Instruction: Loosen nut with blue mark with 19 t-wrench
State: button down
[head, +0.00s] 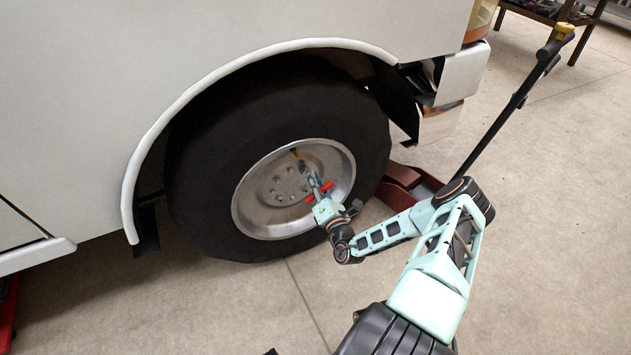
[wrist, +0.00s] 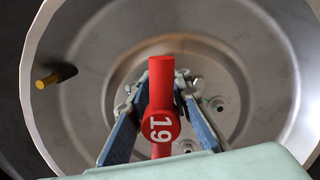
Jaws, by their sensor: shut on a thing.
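My gripper (head: 317,187) is in front of the wheel's hub. In the wrist view its two blue-padded fingers (wrist: 157,98) are shut on the 19 t-wrench (wrist: 162,124). The wrench has a red crossbar and a round end marked with a white 19. In the head view the red handle (head: 325,188) shows at the fingers. The wrench's far end is hidden behind its handle, so I cannot tell whether it touches a nut. Small wheel nuts or holes (wrist: 216,103) show right of the wrench. I cannot make out a blue mark.
The steel rim (head: 250,215) sits in a black tire (head: 205,170) under a white body (head: 90,110). A yellow-tipped valve stem (wrist: 48,80) sticks out at left in the wrist view. A red floor jack (head: 410,183) stands right of the tire. The foreground floor is mostly clear.

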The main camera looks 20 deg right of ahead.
jog(key=shift+w, duration=0.3)
jog(key=shift+r, duration=0.1)
jog(key=shift+a+r+n, duration=0.1)
jog(key=shift+r+n, duration=0.05)
jog(key=shift+n, duration=0.45)
jog(key=n+p, duration=0.1)
jog(key=n, duration=0.1)
jog(key=n+p, duration=0.1)
jog(key=n, duration=0.1)
jog(key=shift+w+a+r+n+y, duration=0.1)
jog(key=shift+a+r+n+y, duration=0.1)
jog(key=shift+n+y, duration=0.1)
jog(key=shift+f+n+t+y, duration=0.1)
jog(key=shift+n+t+y, duration=0.25)
jog(key=shift+n, duration=0.85)
